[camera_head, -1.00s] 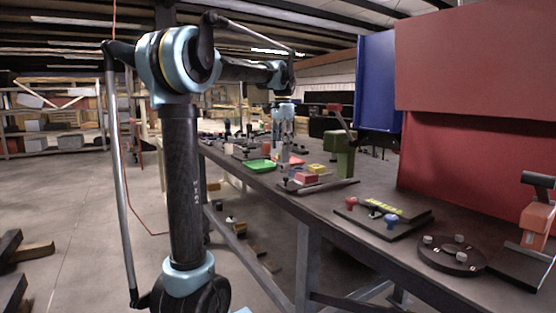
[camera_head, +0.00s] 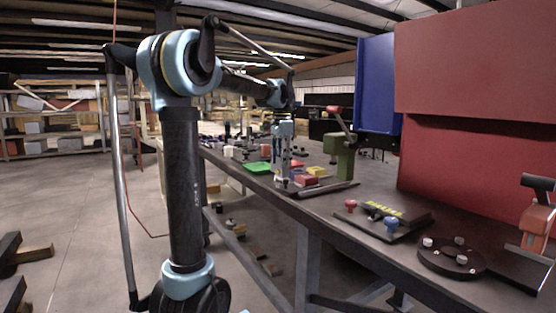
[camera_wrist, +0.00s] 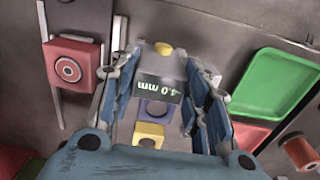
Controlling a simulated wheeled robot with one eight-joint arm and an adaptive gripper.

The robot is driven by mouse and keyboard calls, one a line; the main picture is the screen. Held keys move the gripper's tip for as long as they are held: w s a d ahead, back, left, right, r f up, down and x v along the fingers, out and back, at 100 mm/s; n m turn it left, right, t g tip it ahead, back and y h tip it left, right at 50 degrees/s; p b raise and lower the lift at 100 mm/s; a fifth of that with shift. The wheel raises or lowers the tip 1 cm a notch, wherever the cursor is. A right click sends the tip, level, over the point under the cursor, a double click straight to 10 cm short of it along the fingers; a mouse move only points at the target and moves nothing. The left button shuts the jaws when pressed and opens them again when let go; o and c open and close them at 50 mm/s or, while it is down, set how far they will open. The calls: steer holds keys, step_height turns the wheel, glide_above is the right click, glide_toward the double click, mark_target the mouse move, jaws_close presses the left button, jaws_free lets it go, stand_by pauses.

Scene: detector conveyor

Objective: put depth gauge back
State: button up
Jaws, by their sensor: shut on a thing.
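My gripper (camera_wrist: 160,95) is shut on a grey block-shaped gauge (camera_wrist: 158,72), with a yellow button on top and a "-4.0 mm" readout on its face; I take it to be the depth gauge. The fingers grip it from both sides. In the head view my gripper (camera_head: 283,172) is low over the near edge of the workbench, in front of the red block. The gauge is too small there to make out clearly. The wrist view shows a yellow block with a hole (camera_wrist: 149,135) and a purplish block (camera_wrist: 153,109) below the gauge, between the fingers.
A red block with a ringed hole (camera_wrist: 67,68) is left in the wrist view; a green tray (camera_wrist: 281,85) is right. A green press (camera_head: 343,160) stands just right of my gripper. A plate with red and blue knobs (camera_head: 401,228) and a round fixture (camera_head: 437,262) lie nearer.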

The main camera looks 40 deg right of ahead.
steer(key=shift+f, duration=0.2)
steer(key=o, duration=1.4)
step_height(320, 180, up, 13)
